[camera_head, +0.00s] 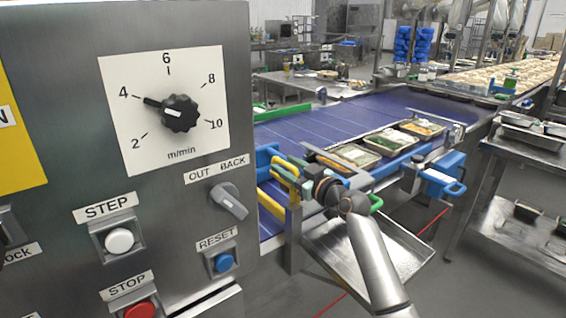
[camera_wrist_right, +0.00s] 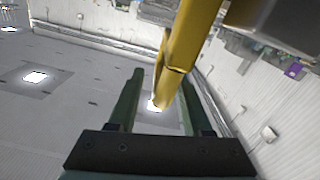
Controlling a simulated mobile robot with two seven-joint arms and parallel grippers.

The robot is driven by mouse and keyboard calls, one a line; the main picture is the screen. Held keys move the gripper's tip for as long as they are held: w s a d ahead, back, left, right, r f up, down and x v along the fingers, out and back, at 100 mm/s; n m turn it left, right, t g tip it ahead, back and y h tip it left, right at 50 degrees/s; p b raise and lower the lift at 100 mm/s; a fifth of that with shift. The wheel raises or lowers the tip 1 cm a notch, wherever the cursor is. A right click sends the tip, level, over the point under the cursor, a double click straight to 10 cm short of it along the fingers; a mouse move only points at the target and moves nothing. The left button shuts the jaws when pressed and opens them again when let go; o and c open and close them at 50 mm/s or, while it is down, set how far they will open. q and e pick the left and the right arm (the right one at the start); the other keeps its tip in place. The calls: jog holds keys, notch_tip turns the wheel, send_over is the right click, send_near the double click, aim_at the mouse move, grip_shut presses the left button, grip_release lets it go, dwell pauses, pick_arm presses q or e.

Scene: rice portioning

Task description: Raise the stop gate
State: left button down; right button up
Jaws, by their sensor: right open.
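My right gripper (camera_head: 287,174) is at the near side of the blue conveyor, just right of the control panel, with its fingers pointing left. In the right wrist view the dark green fingers (camera_wrist_right: 158,100) are apart. A yellow bar (camera_wrist_right: 178,65) runs down from the top into the space between them; I cannot tell whether it touches either finger. In the head view a yellow bar (camera_head: 272,205) shows below the fingers beside the conveyor. I cannot tell for sure which part is the stop gate; the gripper and wrist hide some of that area. My left gripper is not in view.
The control panel (camera_head: 75,80) with its speed dial (camera_head: 179,113) fills the left. Filled trays (camera_head: 388,141) stand on the blue belt (camera_head: 310,128), right of my gripper. A metal tray (camera_head: 400,250) is below my right arm. A steel table (camera_head: 525,160) stands at right.

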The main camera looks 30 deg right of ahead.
jog(key=shift+w+a, duration=0.1)
jog(key=shift+w, duration=0.85)
jog(key=shift+c, duration=0.4)
grip_shut()
dwell(0.4)
